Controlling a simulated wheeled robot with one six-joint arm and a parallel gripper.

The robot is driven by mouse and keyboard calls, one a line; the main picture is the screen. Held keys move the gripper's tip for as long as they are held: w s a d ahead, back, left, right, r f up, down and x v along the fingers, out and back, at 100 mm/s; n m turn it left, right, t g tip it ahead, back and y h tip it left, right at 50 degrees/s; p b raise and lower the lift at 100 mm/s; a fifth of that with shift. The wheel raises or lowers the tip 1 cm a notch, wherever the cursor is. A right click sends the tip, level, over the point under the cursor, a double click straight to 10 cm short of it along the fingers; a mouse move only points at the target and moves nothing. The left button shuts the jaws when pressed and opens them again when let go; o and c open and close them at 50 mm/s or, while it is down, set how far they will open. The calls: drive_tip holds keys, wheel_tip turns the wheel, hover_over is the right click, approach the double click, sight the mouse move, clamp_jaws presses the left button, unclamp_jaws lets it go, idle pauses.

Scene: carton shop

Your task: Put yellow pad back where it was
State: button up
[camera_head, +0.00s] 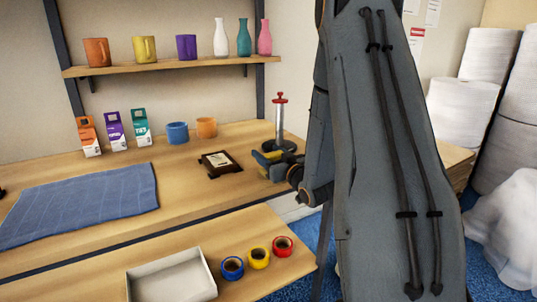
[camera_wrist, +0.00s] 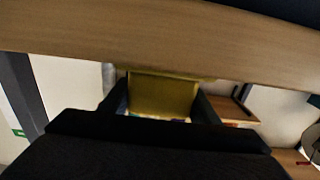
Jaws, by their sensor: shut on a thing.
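My gripper (camera_head: 272,164) is above the back table, near its right end, and shut on the yellow pad (camera_wrist: 162,97). In the wrist view the pad is a flat yellow block between the two dark fingers of my gripper (camera_wrist: 160,108). In the head view only a small yellow part of the pad (camera_head: 269,154) shows at the jaws. A dark brown tray (camera_head: 209,172) with a pale piece in it lies just left of my gripper. A grey post with a red top (camera_head: 280,120) on a dark round base stands just behind the jaws.
Cartons (camera_head: 116,132), a blue mug (camera_head: 177,133) and an orange mug (camera_head: 207,128) stand at the back. A blue cloth (camera_head: 80,203) covers the left. A shelf (camera_head: 170,67) holds mugs and vases. The front table has a white tray (camera_head: 213,290) and tape rolls (camera_head: 258,258).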

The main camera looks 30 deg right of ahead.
drive_tip(key=shift+f, duration=0.15)
drive_tip(key=o, duration=0.9)
drive_tip(key=shift+o, duration=0.2)
drive_tip(key=shift+r, duration=0.2)
drive_tip(key=s, duration=1.2)
drive_tip(key=shift+d+b, duration=0.2)
drive_tip(key=shift+b, duration=0.25)
